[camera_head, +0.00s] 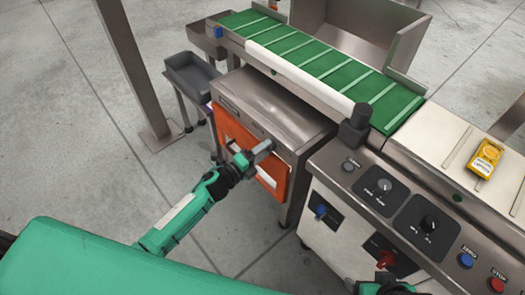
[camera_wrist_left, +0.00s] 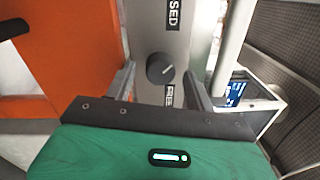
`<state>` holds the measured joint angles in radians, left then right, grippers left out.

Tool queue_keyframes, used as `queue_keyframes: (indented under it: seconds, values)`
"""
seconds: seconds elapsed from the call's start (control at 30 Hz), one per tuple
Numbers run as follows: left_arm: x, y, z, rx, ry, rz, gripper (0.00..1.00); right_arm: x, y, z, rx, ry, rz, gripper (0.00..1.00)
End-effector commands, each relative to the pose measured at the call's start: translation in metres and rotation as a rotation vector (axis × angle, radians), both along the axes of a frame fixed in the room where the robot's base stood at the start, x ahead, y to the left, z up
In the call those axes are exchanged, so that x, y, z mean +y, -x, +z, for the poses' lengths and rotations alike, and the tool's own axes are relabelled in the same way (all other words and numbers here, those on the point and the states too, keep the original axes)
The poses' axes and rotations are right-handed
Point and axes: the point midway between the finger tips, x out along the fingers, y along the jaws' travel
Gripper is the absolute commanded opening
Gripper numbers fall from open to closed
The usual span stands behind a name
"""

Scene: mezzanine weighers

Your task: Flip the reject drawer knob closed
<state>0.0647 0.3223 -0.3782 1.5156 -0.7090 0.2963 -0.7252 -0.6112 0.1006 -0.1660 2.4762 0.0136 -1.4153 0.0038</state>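The reject drawer knob (camera_wrist_left: 159,69) is a dark round dial on a grey steel plate, seen in the left wrist view. Its pale mark points to the upper right of the picture. A label ending in "SED" stands above it and a partly covered label, seemingly "FREE", below it. My left gripper (camera_wrist_left: 160,88) is open, one finger on either side of the knob in that view; I cannot tell whether they touch it. In the head view my left gripper (camera_head: 262,149) is at the orange-fronted cabinet and the knob is not discernible. My right gripper (camera_head: 385,286) is partly cut off at the bottom edge.
The orange panel (camera_head: 228,132) is on the steel cabinet (camera_head: 272,105). A green conveyor (camera_head: 305,57) runs behind. The control panel (camera_head: 385,198) has knobs and buttons. A yellow pack (camera_head: 486,158) lies on the white belt. A grey tray (camera_head: 190,72) stands left.

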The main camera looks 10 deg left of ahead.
Motion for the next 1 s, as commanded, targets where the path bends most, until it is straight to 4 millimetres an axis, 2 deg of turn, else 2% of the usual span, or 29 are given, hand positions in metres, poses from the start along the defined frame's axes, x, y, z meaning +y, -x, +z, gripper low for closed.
queue_keyframes:
  seconds: [0.23, 0.37, 0.8, 1.0]
  values:
    - [0.0, 0.001, 0.0, 0.0, -0.001, -0.001, 0.55, 0.0, 0.0, 0.0, -0.001, 0.0, 0.0, 0.76]
    - [0.005, 0.009, -0.001, 0.001, -0.001, -0.001, 0.55, 0.0, 0.0, 0.0, 0.001, 0.0, 0.0, 0.76]
    - [0.051, 0.077, -0.005, 0.002, 0.0, -0.001, 0.55, -0.004, 0.004, 0.001, 0.024, 0.01, -0.005, 0.76]
    - [0.069, 0.102, -0.006, 0.001, -0.002, 0.0, 0.55, -0.004, 0.004, 0.001, 0.024, 0.011, -0.005, 0.76]
